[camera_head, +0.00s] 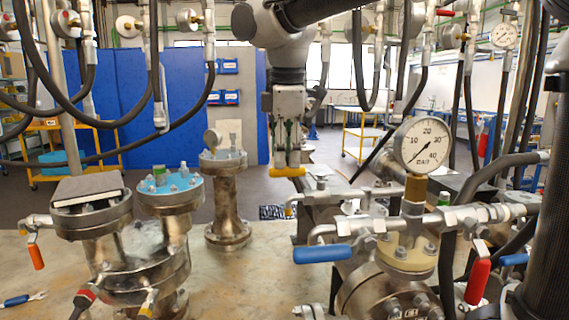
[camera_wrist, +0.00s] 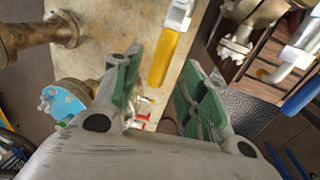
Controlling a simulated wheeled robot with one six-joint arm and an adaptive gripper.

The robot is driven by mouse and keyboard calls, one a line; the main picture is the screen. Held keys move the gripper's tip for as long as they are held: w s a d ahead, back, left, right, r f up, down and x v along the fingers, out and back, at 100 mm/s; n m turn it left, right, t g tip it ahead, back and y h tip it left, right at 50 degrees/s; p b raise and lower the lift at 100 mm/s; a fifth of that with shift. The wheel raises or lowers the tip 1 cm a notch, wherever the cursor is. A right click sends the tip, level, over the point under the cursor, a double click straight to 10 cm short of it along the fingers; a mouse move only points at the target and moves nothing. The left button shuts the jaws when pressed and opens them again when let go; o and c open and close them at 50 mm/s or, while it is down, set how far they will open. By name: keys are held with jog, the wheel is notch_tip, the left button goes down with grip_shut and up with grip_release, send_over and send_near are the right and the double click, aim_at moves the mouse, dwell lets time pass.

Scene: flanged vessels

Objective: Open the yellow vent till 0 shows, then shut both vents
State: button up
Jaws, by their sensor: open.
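My gripper (camera_head: 287,152) hangs open and pointing down in the middle of the head view. The yellow vent handle (camera_head: 288,171) shows just below its fingertips. In the wrist view the yellow handle (camera_wrist: 163,57) appears between the tips of the open green-padded fingers (camera_wrist: 162,75); I cannot tell if it touches them. The blue lever (camera_head: 322,254) lies level nearer the camera; a blue lever also shows at right in the wrist view (camera_wrist: 302,96). The round gauge (camera_head: 422,145), marked to 40 bar, stands at right; its needle is too small to read surely.
A red handle (camera_head: 478,281) hangs at right, and an orange one (camera_head: 36,256) at left. Flanged vessels (camera_head: 230,200) stand on the left of the bench (camera_head: 240,275). Black hoses hang in the foreground. Tools lie at lower left. Some bench between the vessels is clear.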

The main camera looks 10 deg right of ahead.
jog(key=shift+w+f, duration=0.15)
jog(key=shift+f, duration=0.6)
jog(key=shift+w+f, duration=0.15)
jog(key=shift+f, duration=0.6)
grip_shut()
jog(key=shift+w, duration=0.1)
jog(key=w+d+m+g+h, duration=0.2)
jog(key=w+d+m, duration=0.5)
jog(key=m, duration=1.1)
jog(key=shift+w+d, duration=0.4)
jog(key=shift+w, duration=0.3)
